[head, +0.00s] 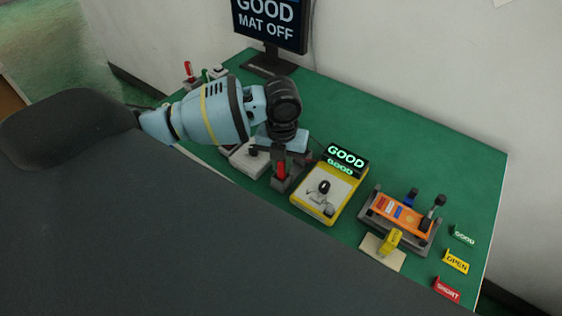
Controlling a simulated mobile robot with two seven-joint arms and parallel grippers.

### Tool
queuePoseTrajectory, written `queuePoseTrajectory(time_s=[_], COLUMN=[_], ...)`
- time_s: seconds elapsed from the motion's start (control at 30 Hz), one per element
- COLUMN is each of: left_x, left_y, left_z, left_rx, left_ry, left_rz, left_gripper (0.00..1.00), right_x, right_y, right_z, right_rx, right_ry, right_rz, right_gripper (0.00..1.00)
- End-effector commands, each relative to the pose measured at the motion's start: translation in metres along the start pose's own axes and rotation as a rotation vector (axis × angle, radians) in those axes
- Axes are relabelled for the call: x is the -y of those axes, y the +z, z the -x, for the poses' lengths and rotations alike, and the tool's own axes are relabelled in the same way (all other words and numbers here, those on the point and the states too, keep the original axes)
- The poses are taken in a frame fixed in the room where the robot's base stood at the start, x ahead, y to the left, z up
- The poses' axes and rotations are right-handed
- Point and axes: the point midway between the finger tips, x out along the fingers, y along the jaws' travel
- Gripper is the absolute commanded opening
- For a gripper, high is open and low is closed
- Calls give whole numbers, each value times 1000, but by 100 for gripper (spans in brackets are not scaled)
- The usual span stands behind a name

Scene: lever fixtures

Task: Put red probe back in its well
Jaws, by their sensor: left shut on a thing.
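The red probe (281,170) shows as a short upright red piece just left of the yellow meter. My left gripper (283,180) reaches down from the left and is shut on it. Dark parts surround the probe's lower end, and I cannot tell whether its tip is inside a well or above it. The well itself is not clearly visible. The yellow meter (313,208) has a lit display (345,158) reading GOOD. My right gripper is not in view.
An orange board on a grey fixture (400,214) with levers stands to the right. GOOD, OPEN (456,262) and SHORT (447,290) tags line the right edge. A monitor (270,22) stands at the back. Green mat between is clear.

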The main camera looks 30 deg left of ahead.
Motion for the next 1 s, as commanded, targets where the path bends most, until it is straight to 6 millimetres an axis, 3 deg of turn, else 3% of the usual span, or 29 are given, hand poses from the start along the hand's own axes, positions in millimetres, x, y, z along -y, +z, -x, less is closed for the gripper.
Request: queuePoseTrajectory(time_s=[0.23, 0.27, 0.4, 0.77, 1.0], left_x=[0, 0, 0, 0, 0], left_y=[0, 0, 0, 0, 0], left_z=[-5, -4, -4, 0, 33], left_rx=[-3, -2, -2, 0, 1], left_ry=[1, 0, 0, 0, -1], left_rz=[0, 0, 0, 1, 0], left_gripper=[0, 22, 40, 41, 41], right_x=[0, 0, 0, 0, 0], right_y=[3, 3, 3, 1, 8], right_z=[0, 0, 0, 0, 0], right_rx=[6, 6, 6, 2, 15], right_ry=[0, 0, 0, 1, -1], right_rz=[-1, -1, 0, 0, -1], right_gripper=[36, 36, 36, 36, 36])
